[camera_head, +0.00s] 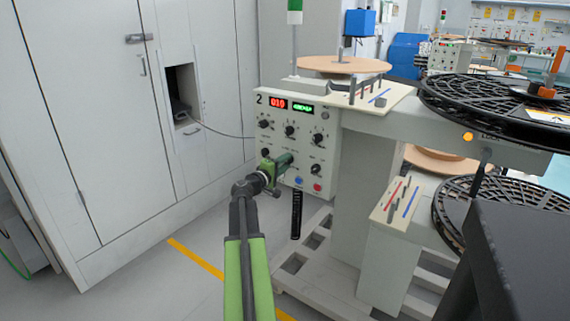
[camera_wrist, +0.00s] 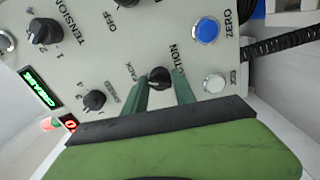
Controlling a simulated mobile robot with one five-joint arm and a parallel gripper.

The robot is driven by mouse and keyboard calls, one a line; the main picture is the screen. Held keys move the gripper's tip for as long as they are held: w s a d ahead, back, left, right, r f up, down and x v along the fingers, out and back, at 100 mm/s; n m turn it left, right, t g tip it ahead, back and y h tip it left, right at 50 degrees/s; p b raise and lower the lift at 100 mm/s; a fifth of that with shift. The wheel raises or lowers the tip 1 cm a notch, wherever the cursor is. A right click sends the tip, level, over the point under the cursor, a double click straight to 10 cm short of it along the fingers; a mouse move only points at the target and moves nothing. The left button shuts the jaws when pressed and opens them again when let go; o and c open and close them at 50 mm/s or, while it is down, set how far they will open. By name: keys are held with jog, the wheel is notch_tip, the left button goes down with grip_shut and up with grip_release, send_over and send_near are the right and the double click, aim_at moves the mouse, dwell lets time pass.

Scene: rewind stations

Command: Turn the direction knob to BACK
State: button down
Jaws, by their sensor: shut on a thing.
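The direction knob (camera_wrist: 160,79) is a small black knob on the pale control panel (camera_wrist: 110,55), below lettering that ends in "CTION". In the wrist view my gripper (camera_wrist: 161,75) has one green finger on each side of it, closed on the knob. A small label, apparently "BACK", sits left of the knob. I cannot make out which way its pointer faces. In the head view my gripper (camera_head: 286,160) is at the left part of the panel face and hides the knob.
Close by are the speed knob (camera_wrist: 94,99), the tension knob (camera_wrist: 45,32), a blue ZERO button (camera_wrist: 206,31) and a pale button (camera_wrist: 214,84). A black coiled cable (camera_head: 296,214) hangs below the panel. Large black reels (camera_head: 500,105) stand right.

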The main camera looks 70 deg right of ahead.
jog(key=shift+s+m, duration=0.1)
jog(key=shift+m, duration=0.3)
jog(key=c, duration=1.1)
grip_release()
jog(key=shift+o, duration=0.2)
jog(key=v, duration=1.7)
jog(key=shift+a, duration=0.25)
